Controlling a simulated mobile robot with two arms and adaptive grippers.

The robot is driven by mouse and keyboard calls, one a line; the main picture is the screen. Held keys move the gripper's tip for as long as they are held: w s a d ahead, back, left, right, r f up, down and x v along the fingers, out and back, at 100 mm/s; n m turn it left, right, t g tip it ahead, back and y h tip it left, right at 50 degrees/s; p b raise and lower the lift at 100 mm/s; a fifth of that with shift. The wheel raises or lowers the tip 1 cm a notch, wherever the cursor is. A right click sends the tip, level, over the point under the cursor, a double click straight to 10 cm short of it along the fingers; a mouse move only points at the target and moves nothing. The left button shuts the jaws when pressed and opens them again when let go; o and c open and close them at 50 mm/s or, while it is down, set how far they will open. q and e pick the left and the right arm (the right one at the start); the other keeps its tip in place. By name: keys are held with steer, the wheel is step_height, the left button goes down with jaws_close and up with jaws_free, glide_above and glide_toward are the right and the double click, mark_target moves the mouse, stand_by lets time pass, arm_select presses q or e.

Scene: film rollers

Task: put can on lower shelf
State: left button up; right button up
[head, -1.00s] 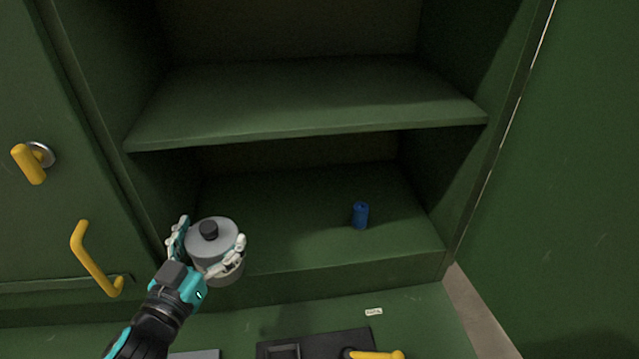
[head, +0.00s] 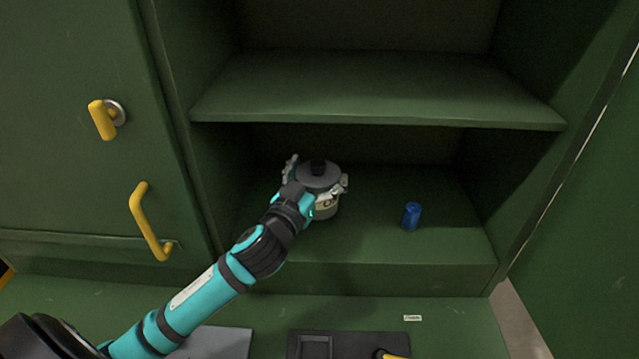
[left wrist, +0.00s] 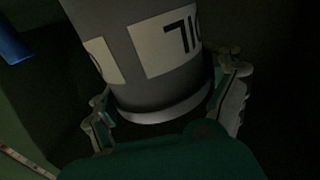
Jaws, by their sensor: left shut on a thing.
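A grey can (head: 318,178) with a dark cap and white labels is held upright in my left gripper (head: 317,188). The gripper's fingers close around the can's sides. The can is inside the lower compartment of the green cabinet, over the lower shelf (head: 370,256), left of its middle. In the left wrist view the can (left wrist: 150,55) fills the middle between the two fingers (left wrist: 168,100). I cannot tell whether its bottom touches the shelf. My right gripper is not in view.
A small blue cylinder (head: 411,216) stands on the lower shelf, right of the can. The upper shelf (head: 375,95) hangs above the can and gripper. Yellow handles (head: 150,222) are on the left. A dark tray (head: 345,345) lies below in front.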

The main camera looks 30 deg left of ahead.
mark_target(324, 210)
arm_select(q)
steer(key=shift+w+f, duration=0.1)
steer(key=shift+w, duration=0.1)
step_height(324, 210, down, 3)
steer(key=shift+s, duration=0.1)
steer(key=shift+f, duration=0.15)
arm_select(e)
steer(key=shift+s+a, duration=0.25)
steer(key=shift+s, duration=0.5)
arm_select(q)
steer(key=shift+f, duration=0.1)
steer(key=o, duration=1.4)
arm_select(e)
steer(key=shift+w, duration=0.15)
